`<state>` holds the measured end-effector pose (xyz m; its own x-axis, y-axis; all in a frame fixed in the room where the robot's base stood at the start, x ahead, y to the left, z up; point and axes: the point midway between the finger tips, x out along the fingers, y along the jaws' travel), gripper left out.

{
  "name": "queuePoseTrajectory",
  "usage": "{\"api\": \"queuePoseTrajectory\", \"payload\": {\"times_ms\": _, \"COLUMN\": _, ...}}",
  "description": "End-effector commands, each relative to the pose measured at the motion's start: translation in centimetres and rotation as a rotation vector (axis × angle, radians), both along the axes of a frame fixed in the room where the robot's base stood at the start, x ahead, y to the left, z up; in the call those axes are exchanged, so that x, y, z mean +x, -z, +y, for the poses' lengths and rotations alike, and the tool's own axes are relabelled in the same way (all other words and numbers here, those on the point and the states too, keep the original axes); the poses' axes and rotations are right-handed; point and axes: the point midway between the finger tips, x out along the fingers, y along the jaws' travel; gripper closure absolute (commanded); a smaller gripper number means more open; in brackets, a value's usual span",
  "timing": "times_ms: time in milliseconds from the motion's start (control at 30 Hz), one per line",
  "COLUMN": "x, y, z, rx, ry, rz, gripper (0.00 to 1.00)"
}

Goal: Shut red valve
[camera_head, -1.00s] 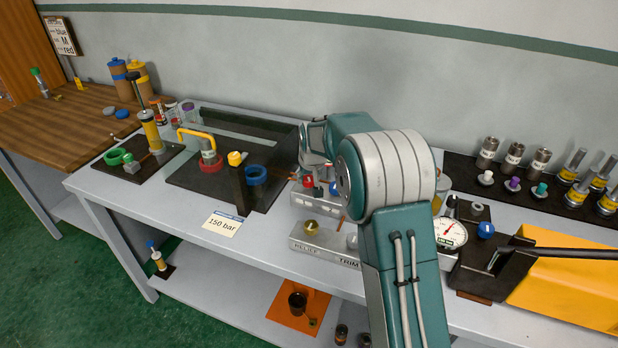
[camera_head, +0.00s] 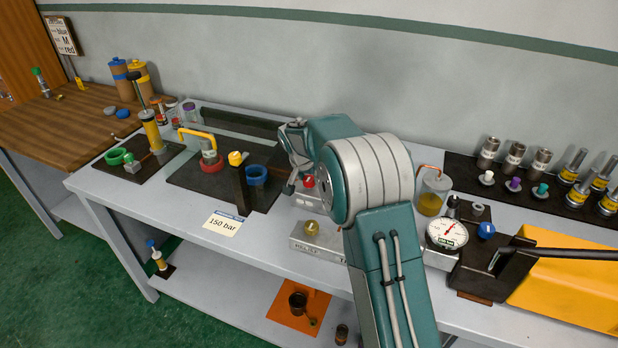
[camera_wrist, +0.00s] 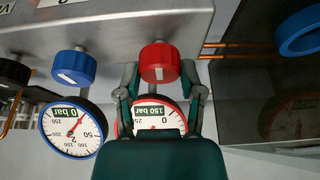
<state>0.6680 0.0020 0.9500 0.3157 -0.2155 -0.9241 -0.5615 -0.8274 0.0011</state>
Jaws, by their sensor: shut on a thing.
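The red valve knob (camera_wrist: 160,62) sits on a stem from the grey metal block (camera_wrist: 120,28) in the wrist view. It also shows in the head view (camera_head: 308,181), close beside my gripper (camera_head: 291,187). My gripper (camera_wrist: 160,76) has one finger on each side of the red knob and is shut on it.
A blue-rimmed gauge (camera_wrist: 72,129) is by the blue knob, and a black knob (camera_wrist: 12,73) is further left. Copper pipes (camera_wrist: 225,44) run to the right. A blue ring (camera_head: 256,174) and a dark upright post (camera_head: 241,190) stand left of my gripper.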

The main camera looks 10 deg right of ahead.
Motion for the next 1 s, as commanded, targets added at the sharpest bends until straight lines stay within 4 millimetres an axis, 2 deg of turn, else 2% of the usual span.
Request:
{"api": "queuePoseTrajectory", "payload": {"times_ms": 433, "x": 0.17, "y": -0.08, "z": 0.18, "rx": 0.003, "ry": 0.006, "rz": -0.007, "gripper": 0.98}}
{"api": "queuePoseTrajectory", "payload": {"times_ms": 467, "x": 0.17, "y": -0.08, "z": 0.18, "rx": 0.003, "ry": 0.006, "rz": -0.007, "gripper": 0.37}}
{"api": "queuePoseTrajectory", "payload": {"times_ms": 500, "x": 0.17, "y": -0.08, "z": 0.18, "rx": 0.003, "ry": 0.006, "rz": -0.007, "gripper": 0.19}}
{"api": "queuePoseTrajectory", "payload": {"times_ms": 533, "x": 0.16, "y": -0.07, "z": 0.16, "rx": 0.003, "ry": 0.006, "rz": -0.007, "gripper": 0.15}}
{"api": "queuePoseTrajectory", "payload": {"times_ms": 867, "x": -0.01, "y": -0.08, "z": 0.05, "rx": 0.001, "ry": 0.007, "rz": -0.003, "gripper": 0.15}}
{"api": "queuePoseTrajectory", "payload": {"times_ms": 1000, "x": -0.17, "y": -0.67, "z": 0.18, "rx": 0.001, "ry": 0.007, "rz": -0.003, "gripper": 0.15}}
